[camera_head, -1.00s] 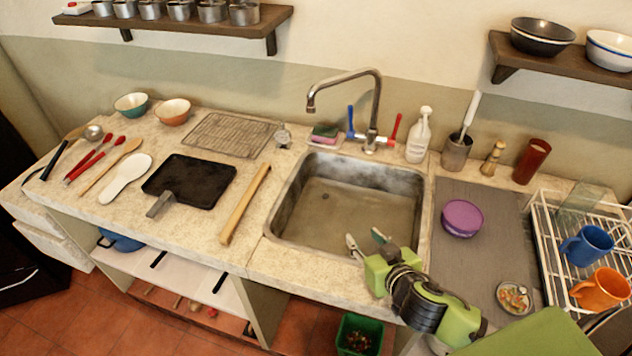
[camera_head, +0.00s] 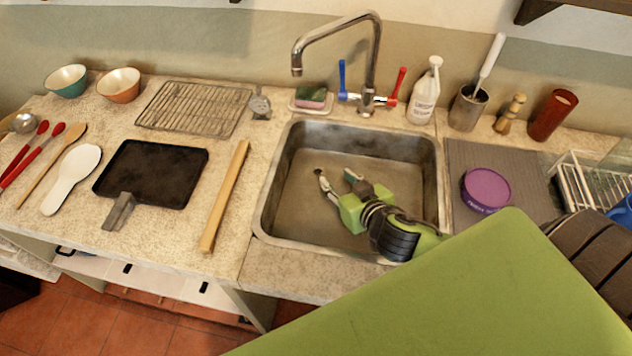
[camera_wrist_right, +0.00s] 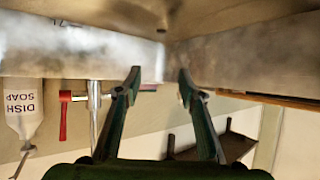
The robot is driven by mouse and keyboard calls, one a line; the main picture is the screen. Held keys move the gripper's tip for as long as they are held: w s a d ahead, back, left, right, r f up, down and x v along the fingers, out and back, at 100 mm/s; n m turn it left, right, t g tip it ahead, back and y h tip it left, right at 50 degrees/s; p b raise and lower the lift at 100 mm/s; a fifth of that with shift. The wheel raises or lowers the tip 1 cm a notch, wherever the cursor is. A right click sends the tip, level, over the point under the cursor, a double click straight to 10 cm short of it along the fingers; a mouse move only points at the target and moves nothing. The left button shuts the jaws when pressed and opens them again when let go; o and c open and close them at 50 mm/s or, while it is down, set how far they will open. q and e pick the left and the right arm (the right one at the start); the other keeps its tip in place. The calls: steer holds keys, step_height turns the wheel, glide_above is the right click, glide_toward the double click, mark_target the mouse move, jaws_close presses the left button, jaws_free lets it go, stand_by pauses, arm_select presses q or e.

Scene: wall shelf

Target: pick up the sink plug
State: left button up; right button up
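The sink basin (camera_head: 300,220) is set in the stone counter. A small dark round spot (camera_head: 318,171) shows on its floor, right by one fingertip; I cannot tell whether it is the sink plug or the drain hole. My right gripper (camera_head: 335,178) reaches over the basin, its fingers apart with nothing between them. In the right wrist view the scene is upside down. The open fingers (camera_wrist_right: 160,76) point toward the metal sink wall, and a small dark mark (camera_wrist_right: 162,30) shows near the basin's corner. My left gripper is not in view.
The faucet (camera_head: 372,60) with blue and red handles rises behind the sink. The soap bottle (camera_head: 424,95) stands at its back right. A purple tub (camera_head: 487,188) sits on the right. A wooden bar (camera_head: 225,195) lies left of the basin.

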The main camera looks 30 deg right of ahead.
steer(key=b, duration=0.3)
glide_toward(319, 172)
steer(key=x, duration=0.5)
steer(key=shift+w+r+p, duration=0.15)
steer(key=shift+w+p, duration=0.15)
steer(key=shift+p, duration=0.05)
steer(key=shift+f+p+x, duration=0.2)
steer(key=shift+p+x, duration=0.2)
steer(key=shift+x, duration=2.3)
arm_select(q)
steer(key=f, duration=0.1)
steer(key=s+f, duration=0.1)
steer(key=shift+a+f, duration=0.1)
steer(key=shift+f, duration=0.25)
arm_select(e)
steer(key=shift+s, duration=0.15)
jaws_close()
